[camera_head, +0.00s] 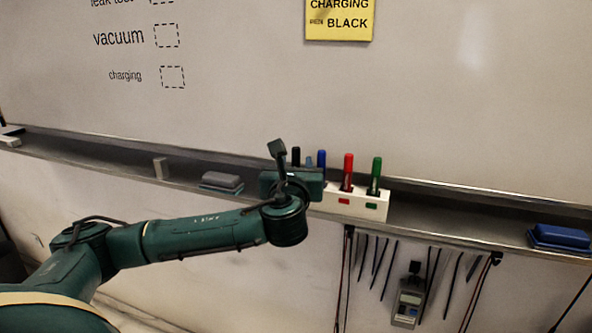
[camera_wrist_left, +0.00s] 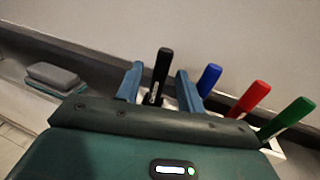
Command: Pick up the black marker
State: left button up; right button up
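The black marker (camera_head: 296,154) stands upright in the marker holder, its lower part hidden behind my left gripper in the head view. In the left wrist view the black marker (camera_wrist_left: 160,72) rises between the two blue fingers of my left gripper (camera_wrist_left: 157,76). The fingers are open, with a gap visible on both sides of the marker. In the head view my left gripper (camera_head: 302,163) is at the left end of the white holder (camera_head: 358,205). My right gripper is in neither view.
A blue marker (camera_head: 321,158), red marker (camera_head: 347,172) and green marker (camera_head: 376,174) stand to the right. A grey eraser (camera_head: 222,181) lies left on the tray ledge (camera_head: 450,222); a blue eraser (camera_head: 560,236) lies far right. A meter (camera_head: 408,302) and cables hang below.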

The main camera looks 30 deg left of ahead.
pick_arm(q)
jog(key=shift+x, duration=1.15)
grip_shut()
